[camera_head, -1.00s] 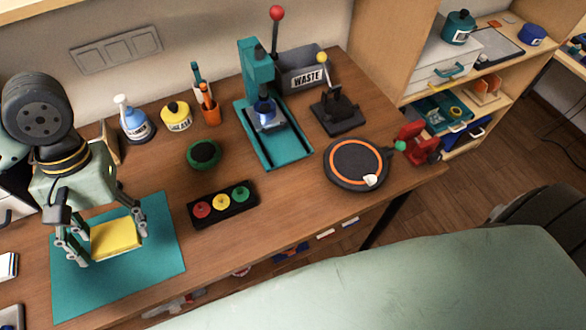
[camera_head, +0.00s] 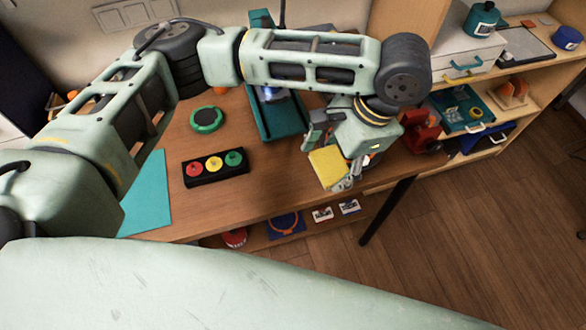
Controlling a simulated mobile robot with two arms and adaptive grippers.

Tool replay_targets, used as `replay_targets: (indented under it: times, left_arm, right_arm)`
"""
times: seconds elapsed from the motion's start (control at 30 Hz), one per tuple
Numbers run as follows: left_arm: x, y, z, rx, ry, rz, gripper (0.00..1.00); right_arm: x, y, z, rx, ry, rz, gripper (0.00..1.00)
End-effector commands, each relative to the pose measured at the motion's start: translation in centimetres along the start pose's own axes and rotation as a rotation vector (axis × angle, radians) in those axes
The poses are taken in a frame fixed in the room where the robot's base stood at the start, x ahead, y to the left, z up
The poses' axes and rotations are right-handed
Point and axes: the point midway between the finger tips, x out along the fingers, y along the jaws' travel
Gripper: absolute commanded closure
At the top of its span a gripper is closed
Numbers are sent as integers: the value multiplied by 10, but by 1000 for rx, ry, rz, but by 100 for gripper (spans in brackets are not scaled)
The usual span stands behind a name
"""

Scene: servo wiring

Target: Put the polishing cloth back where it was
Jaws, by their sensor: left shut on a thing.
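The yellow polishing cloth (camera_head: 327,167) is a folded pad. My left gripper (camera_head: 334,170) is shut on it and holds it near the right front edge of the workbench. The fingers partly cover the cloth, and I cannot tell its exact height over the bench. The teal mat (camera_head: 150,200) on the left of the bench shows bare where it is visible; my left arm hides part of it. My right gripper is not in view.
A black box with red, yellow and green buttons (camera_head: 215,166) and a round green-topped object (camera_head: 206,119) stand mid-bench. The teal press (camera_head: 276,122) is partly behind my arm. A red vise (camera_head: 421,130) stands at the right end, beside shelves (camera_head: 480,145).

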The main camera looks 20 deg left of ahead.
Motion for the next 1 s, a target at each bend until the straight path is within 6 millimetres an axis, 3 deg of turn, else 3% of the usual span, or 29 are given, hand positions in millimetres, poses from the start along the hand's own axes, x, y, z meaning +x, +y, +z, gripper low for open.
replay_targets:
  times: [0.07,0.2,0.5,0.63,0.83,1.0]
  left_arm:
    - [1,4,-6,43,2,-12,58]
    - [14,-9,-1,60,0,-17,58]
    - [67,-62,22,56,0,-17,58]
    - [84,-76,28,60,1,-16,58]
    - [98,-82,29,62,2,-16,58]
    - [122,-79,22,62,2,-16,58]
  right_arm:
    - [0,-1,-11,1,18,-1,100]
    - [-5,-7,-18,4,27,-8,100]
    - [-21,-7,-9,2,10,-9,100]
    - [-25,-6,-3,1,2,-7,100]
    - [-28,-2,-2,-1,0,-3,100]
    - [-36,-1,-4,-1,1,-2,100]
